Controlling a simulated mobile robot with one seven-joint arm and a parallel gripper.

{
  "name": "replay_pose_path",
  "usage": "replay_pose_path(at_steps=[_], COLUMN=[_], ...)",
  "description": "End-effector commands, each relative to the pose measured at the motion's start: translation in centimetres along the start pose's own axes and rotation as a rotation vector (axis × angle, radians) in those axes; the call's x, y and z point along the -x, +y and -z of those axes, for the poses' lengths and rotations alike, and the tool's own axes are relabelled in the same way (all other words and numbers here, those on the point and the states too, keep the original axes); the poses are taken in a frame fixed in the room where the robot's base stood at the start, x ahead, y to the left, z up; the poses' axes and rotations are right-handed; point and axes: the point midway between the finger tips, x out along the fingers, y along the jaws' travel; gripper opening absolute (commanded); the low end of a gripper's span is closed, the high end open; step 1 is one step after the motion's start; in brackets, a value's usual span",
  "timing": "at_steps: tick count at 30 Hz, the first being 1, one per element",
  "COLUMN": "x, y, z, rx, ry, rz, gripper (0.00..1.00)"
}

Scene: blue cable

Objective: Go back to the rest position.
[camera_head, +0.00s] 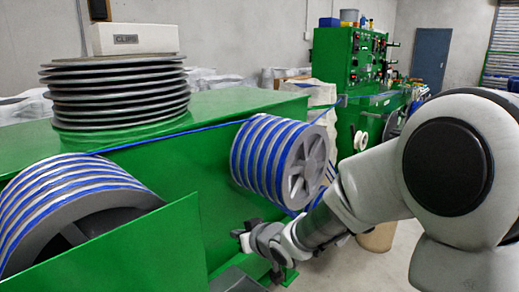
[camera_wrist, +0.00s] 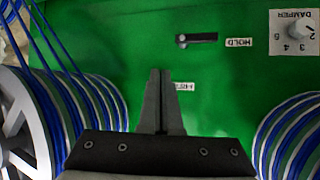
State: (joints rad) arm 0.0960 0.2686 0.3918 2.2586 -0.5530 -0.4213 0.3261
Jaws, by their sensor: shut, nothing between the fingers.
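My gripper (camera_wrist: 160,100) is shut and empty in the wrist view, its two dark fingers together in front of a green panel (camera_wrist: 120,30). A small black lever (camera_wrist: 200,38) sits on the panel beyond the fingertips, pointing to a HOLD label (camera_wrist: 239,42). A second label (camera_wrist: 185,87) is partly hidden by the fingers. In the head view my gripper (camera_head: 242,235) is low, at the end of my arm stretched in from the right, below the right blue-wound drum (camera_head: 252,155). The finger details are too small to tell there.
A left drum (camera_head: 70,200) carries blue cable. A stack of grey discs (camera_head: 115,95) stands on the green machine (camera_head: 215,108) with a CLIPS box (camera_head: 135,40) on top. A DAMPER dial (camera_wrist: 297,30) is on the panel. Blue-wound drums flank the gripper in the wrist view.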

Motion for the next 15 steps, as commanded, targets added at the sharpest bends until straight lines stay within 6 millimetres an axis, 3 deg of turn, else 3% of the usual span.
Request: replay_pose_path(at_steps=[7,15], x=[8.7,19.5], y=[5.5,7.5], z=[0.1,-2.0], rx=[0.013,-0.092], ry=[-0.152,-0.308], rz=[-0.275,-0.467], gripper=[0.00,0.00])
